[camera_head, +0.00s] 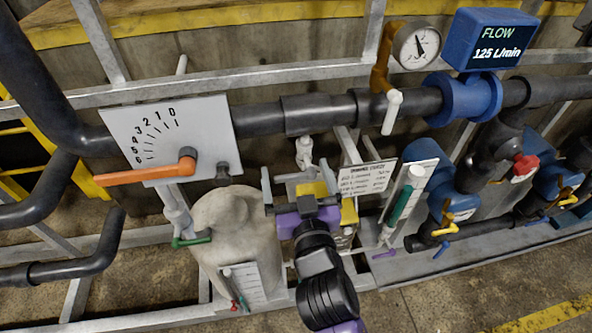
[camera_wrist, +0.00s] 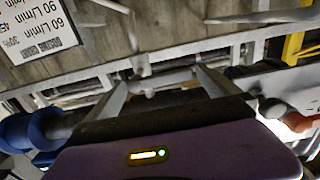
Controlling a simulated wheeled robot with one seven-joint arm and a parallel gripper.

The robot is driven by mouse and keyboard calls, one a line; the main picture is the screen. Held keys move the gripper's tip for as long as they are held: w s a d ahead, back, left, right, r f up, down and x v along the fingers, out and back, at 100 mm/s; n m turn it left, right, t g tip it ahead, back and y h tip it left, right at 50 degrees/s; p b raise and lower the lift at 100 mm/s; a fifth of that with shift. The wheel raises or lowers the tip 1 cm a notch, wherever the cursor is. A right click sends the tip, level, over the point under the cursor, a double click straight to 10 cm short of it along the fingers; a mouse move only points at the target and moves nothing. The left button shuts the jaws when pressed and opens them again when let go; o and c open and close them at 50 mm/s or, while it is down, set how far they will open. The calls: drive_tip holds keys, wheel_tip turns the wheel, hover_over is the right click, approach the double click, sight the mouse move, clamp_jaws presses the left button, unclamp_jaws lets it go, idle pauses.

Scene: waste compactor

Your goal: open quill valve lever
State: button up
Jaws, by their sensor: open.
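An orange lever (camera_head: 150,173) is mounted on a white plate with a numbered scale (camera_head: 150,125) at the left in the head view. It lies nearly level and points left from its pivot, near the high numbers. No label in view names the quill valve, so I take this lever as the likely one. In the wrist view, part of an orange piece (camera_wrist: 301,122) shows at the right edge. My gripper (camera_head: 298,180) is open with nothing between its fingers, right of the plate and below the dark pipe. Its open fingers also show in the wrist view (camera_wrist: 160,78).
A dark pipe (camera_head: 258,120) runs behind the plate. A gauge (camera_head: 417,46), a blue flow display (camera_head: 490,40) and a white handle (camera_head: 392,112) are at the right. A beige tank (camera_head: 235,225) stands left of my gripper. A printed card (camera_head: 365,178) hangs right of it.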

drive_tip(key=shift+w, duration=0.1)
drive_tip(key=c, duration=2)
